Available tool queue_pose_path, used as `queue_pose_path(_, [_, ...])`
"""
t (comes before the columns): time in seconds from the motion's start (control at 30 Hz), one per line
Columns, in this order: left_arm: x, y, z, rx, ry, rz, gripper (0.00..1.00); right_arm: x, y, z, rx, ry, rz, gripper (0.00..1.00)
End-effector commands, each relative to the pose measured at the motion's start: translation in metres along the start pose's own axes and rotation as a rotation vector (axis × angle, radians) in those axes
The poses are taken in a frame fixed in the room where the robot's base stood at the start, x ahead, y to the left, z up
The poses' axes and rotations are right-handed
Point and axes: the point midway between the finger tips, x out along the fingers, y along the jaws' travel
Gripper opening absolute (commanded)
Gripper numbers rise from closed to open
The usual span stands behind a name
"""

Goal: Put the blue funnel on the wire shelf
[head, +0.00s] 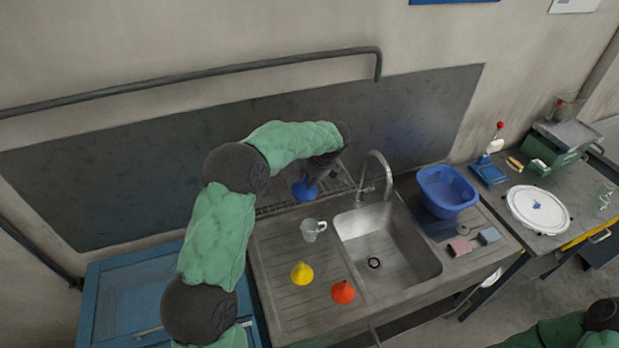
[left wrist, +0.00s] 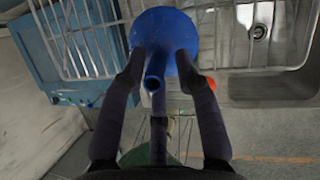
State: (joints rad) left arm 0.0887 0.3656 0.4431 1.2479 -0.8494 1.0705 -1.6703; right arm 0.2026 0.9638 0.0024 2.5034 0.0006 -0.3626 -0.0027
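The blue funnel (head: 305,190) is at my left gripper (head: 318,176), over the front left part of the wire shelf (head: 342,183) behind the sink. In the left wrist view the funnel (left wrist: 165,22) has its spout toward the camera and its wide mouth facing away. The fingers of my left gripper (left wrist: 160,62) close in on both sides of its narrowing body. Wires of the shelf (left wrist: 88,42) show around the funnel; whether its rim touches them I cannot tell. Only part of my right arm shows at the lower right of the head view, without its gripper.
A clear mug (head: 312,229), a yellow funnel (head: 302,273) and a red funnel (head: 343,291) stand on the drainboard left of the sink (head: 408,250). The tap (head: 384,170) rises just right of the shelf. A blue basin (head: 447,190) stands further right.

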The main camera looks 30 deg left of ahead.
Motion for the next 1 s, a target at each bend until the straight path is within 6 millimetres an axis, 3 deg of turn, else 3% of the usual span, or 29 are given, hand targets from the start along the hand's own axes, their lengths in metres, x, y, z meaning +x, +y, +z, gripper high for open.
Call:
queue_pose_path(0.3, [-0.001, 0.000, 0.000, 0.000, 0.000, 0.000, 0.42, 0.000, 0.000, 0.000, 0.000, 0.000, 0.000, 0.00])
queue_pose_path(0.47, [-0.011, -0.001, 0.001, -0.001, -0.001, -0.001, 0.42, 0.002, 0.001, 0.000, 0.000, 0.000, 0.000, 0.00])
queue_pose_path(1.0, [-0.106, -0.001, 0.001, -0.001, -0.002, -0.002, 0.42, 0.013, 0.005, -0.001, 0.000, 0.000, 0.000, 0.00])
